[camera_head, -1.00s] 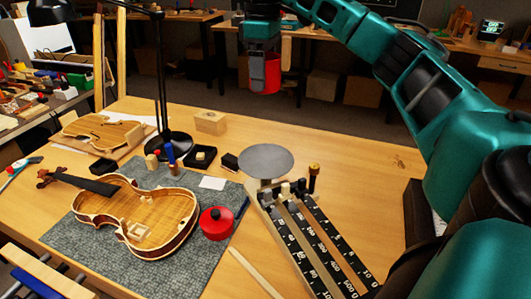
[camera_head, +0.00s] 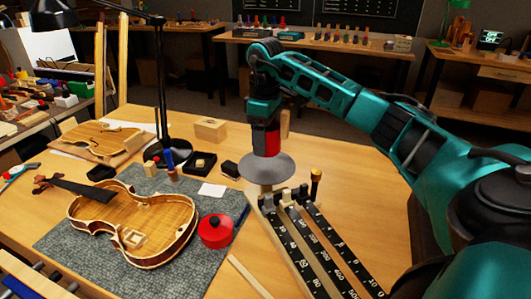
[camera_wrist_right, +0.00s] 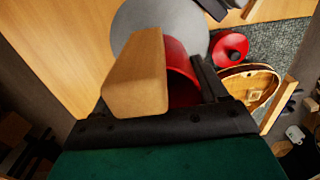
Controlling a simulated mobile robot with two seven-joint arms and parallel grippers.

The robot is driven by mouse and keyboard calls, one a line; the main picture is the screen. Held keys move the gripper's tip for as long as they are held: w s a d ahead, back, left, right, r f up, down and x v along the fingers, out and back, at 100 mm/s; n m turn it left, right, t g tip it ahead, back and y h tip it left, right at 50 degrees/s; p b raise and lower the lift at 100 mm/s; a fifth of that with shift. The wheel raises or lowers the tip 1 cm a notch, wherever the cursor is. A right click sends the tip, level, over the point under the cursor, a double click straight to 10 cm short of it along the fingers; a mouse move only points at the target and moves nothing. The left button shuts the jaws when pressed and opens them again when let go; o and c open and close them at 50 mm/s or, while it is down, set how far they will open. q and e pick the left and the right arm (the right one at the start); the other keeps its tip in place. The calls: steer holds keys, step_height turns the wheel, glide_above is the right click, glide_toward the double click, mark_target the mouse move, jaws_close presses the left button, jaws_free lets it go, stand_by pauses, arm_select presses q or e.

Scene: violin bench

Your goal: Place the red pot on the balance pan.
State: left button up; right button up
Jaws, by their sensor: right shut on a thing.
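The red pot (camera_head: 274,143) is in my right gripper (camera_head: 261,128), which is shut on it and points down. A tan wooden piece stands out beside the pot and fills part of the right wrist view (camera_wrist_right: 135,80). The grey round balance pan (camera_head: 268,174) lies right below the pot. In the right wrist view the pot (camera_wrist_right: 178,58) overlaps the pan (camera_wrist_right: 140,18). I cannot tell whether the pot's base touches the pan. My left gripper is not in view.
The balance beams (camera_head: 320,240) with black scales run toward the front right. A red lid with a black knob (camera_head: 216,232) and a violin (camera_head: 130,225) lie on the grey mat. A black lamp base (camera_head: 170,149) stands left of the pan. Bare table lies right of the pan.

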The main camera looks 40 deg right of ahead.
steer(key=shift+f, duration=2.2)
steer(key=o, duration=1)
steer(key=shift+f, duration=0.15)
steer(key=shift+o, duration=0.2)
step_height(320, 180, up, 12)
steer(key=shift+r, duration=0.2)
